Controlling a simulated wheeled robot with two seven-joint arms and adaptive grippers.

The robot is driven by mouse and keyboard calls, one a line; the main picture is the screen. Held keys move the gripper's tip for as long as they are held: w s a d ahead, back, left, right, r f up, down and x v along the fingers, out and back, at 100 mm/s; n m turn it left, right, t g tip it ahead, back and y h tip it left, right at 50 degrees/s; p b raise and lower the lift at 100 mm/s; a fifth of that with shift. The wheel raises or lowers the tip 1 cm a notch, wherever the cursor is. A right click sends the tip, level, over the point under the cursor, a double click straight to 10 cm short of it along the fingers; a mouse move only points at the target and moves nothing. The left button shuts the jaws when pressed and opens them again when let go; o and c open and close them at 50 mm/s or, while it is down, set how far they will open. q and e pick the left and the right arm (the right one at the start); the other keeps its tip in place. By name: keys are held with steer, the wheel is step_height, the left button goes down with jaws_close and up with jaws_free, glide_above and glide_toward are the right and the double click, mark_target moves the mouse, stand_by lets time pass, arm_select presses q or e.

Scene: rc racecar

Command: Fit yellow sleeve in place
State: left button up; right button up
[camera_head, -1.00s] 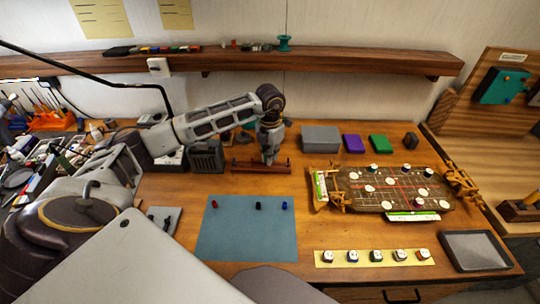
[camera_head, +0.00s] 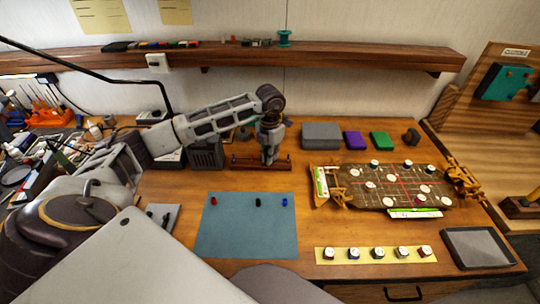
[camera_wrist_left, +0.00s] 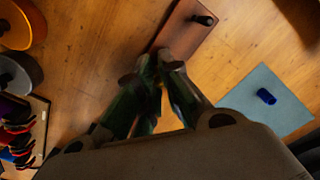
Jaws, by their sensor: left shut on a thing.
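My left gripper (camera_head: 270,157) points down at the middle of a long red-brown rack (camera_head: 245,163) with a dark peg at its end. In the left wrist view its fingers (camera_wrist_left: 157,75) are together over the near end of the rack (camera_wrist_left: 183,32). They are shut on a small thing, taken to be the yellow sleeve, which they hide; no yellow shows. Whether it is around a peg cannot be told. A blue-grey mat (camera_head: 246,232) holds a red sleeve (camera_head: 213,201), a black one (camera_head: 258,202) and a blue one (camera_head: 284,202). My right gripper is not in view.
A dark speaker-like box (camera_head: 206,154) stands left of the rack. The wood between mat and rack is clear.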

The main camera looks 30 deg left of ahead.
arm_select(q)
steer(key=shift+f, duration=0.2)
steer(key=o, duration=0.7)
steer(key=o, duration=0.4)
steer(key=shift+r, duration=0.15)
steer(key=shift+r+p, duration=1.4)
steer(key=shift+r, duration=1.05)
steer(key=shift+r+p, duration=1.1)
steer(key=shift+r, duration=0.85)
